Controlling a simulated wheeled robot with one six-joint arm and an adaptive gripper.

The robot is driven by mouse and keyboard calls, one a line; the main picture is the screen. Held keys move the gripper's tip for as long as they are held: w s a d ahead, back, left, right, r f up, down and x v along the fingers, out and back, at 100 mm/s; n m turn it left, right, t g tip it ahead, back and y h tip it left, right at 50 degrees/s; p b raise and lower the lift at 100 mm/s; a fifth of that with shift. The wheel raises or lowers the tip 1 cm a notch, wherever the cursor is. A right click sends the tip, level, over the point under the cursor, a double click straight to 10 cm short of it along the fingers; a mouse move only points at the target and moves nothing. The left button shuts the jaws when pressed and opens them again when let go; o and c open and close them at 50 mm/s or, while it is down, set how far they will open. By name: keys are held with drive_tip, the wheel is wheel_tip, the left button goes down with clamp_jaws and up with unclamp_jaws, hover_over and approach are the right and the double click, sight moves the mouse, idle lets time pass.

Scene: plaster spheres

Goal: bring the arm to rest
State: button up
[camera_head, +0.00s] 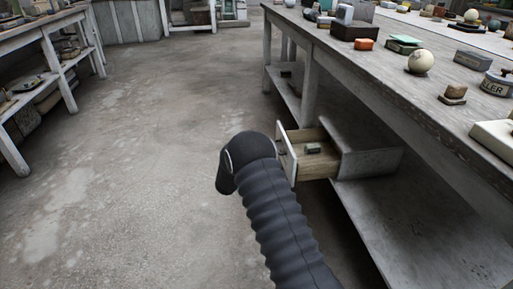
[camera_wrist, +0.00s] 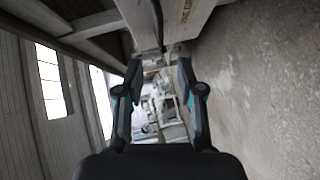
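My arm (camera_head: 275,200), in a dark ribbed sleeve, reaches up from the bottom of the head view. My gripper fingers are hidden in that view. In the wrist view my gripper (camera_wrist: 158,88) has its two dark fingers spread apart, with nothing between them but the distant room. The open wooden drawer (camera_head: 318,165) under the table holds a small grey block (camera_head: 313,148).
A workbench (camera_head: 40,35) stands at the left. The concrete floor (camera_head: 150,130) between them is clear.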

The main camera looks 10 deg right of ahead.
drive_tip(key=s+a+f+m+g+y, duration=0.1)
drive_tip(key=s+a+f+m+y, duration=0.15)
drive_tip(key=a+f+y, duration=0.65)
drive_tip(key=s+a+r+m+g+y, duration=0.2)
drive_tip(key=s+a+r+g+y, duration=0.25)
drive_tip(key=s, duration=0.35)
drive_tip(key=s+d+r+m, duration=0.1)
drive_tip(key=s+d+r, duration=0.3)
drive_tip(key=s+r, duration=0.6)
drive_tip(key=s+d+r+m+h, duration=0.1)
drive_tip(key=s+d+r, duration=0.3)
drive_tip(key=s+r, duration=0.6)
drive_tip(key=s+d+r+m+h, duration=0.1)
drive_tip(key=s+d+r, duration=0.2)
drive_tip(key=s+r, duration=0.8)
drive_tip(key=s, duration=1.1)
drive_tip(key=shift+d, duration=0.4)
